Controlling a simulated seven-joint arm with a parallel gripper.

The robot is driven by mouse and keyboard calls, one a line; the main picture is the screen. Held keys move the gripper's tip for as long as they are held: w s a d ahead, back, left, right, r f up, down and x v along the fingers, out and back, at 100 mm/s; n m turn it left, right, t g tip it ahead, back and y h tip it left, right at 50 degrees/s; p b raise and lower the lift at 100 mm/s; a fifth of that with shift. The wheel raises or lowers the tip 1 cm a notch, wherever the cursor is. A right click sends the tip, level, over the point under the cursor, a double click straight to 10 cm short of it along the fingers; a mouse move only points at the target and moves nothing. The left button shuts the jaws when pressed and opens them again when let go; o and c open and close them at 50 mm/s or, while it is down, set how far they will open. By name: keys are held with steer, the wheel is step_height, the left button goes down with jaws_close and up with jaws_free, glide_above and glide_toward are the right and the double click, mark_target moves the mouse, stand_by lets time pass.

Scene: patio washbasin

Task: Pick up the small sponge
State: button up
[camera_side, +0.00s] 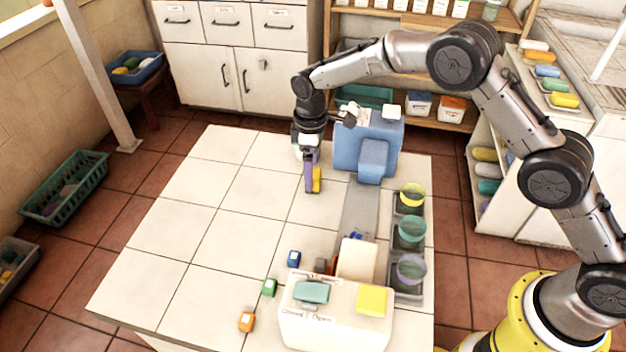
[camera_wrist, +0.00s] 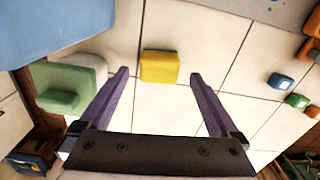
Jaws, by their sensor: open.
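A small yellow sponge-like block (camera_wrist: 160,66) lies on the white tiled top, ahead of my gripper (camera_wrist: 160,74) in the wrist view. The gripper's two purple fingers are spread wide, one to each side of the block's line, with nothing gripped. In the side view my gripper (camera_side: 310,188) points down over the tiles left of the blue dispenser-like body. The yellow block (camera_side: 317,180) shows just right of the purple finger, partly hidden by it. I cannot tell the exact height gap between fingertips and block.
A green block (camera_wrist: 62,88) stands left of the fingers in the wrist view. A blue body (camera_side: 368,148) stands close on the right, with cups (camera_side: 411,232) in a grey rack. Small blue (camera_side: 294,259), green (camera_side: 269,287) and orange (camera_side: 246,321) blocks lie nearer. The left tiles are clear.

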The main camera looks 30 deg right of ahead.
steer(key=shift+f, duration=1.45)
steer(key=shift+c, duration=0.3)
steer(key=c, duration=1.4)
steer(key=shift+o, duration=0.2)
steer(key=shift+r, duration=0.1)
step_height(320, 180, up, 18)
